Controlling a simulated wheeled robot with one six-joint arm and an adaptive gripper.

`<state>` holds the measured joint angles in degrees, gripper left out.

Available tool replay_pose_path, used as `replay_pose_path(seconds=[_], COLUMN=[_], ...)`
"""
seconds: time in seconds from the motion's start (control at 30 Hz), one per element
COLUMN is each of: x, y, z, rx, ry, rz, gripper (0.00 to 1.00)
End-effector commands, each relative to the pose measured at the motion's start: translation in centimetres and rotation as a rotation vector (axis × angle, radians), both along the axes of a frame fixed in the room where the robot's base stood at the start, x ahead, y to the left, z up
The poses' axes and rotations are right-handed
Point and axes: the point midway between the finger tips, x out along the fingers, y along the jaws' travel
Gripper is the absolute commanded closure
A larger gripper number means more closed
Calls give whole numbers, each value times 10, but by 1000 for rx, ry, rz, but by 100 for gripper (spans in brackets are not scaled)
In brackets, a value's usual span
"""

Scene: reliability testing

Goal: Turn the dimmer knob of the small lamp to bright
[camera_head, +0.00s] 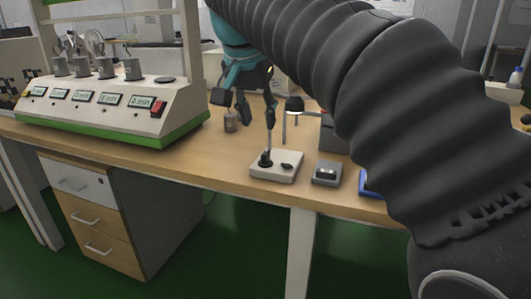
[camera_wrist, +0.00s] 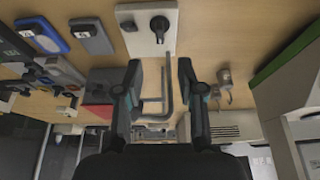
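A small white base (camera_head: 277,165) sits near the table's front edge; it also shows at the top of the wrist view (camera_wrist: 145,42). It carries a round black part (camera_head: 265,159), in the wrist view (camera_wrist: 160,24), and a smaller flat dark part (camera_head: 287,166), in the wrist view (camera_wrist: 128,26). I cannot tell for certain which is the dimmer knob. A dark lamp head (camera_head: 295,103) with a pale underside shows behind the base. My gripper (camera_head: 257,113) is above and behind the base. In the wrist view its fingers (camera_wrist: 160,92) are apart, with a bent grey tube beyond them.
A grey device (camera_head: 327,173) and a blue-edged device (camera_head: 371,184) lie right of the base. A metal cup (camera_head: 231,122) stands behind left. A large white-and-green machine (camera_head: 115,105) fills the left of the table. Bare wood (camera_head: 205,160) lies between machine and base.

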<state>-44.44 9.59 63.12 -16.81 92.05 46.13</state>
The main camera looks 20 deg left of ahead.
Motion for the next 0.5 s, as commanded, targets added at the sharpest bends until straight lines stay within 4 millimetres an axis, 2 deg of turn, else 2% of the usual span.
replay_pose_path(seconds=[0.03,0.2,0.5], x=[4,16,33], y=[-1,-2,-3], z=[-12,-42,-82], rx=[-1,-1,0], ry=[1,1,0], rz=[0,0,0], gripper=[61,61,61])
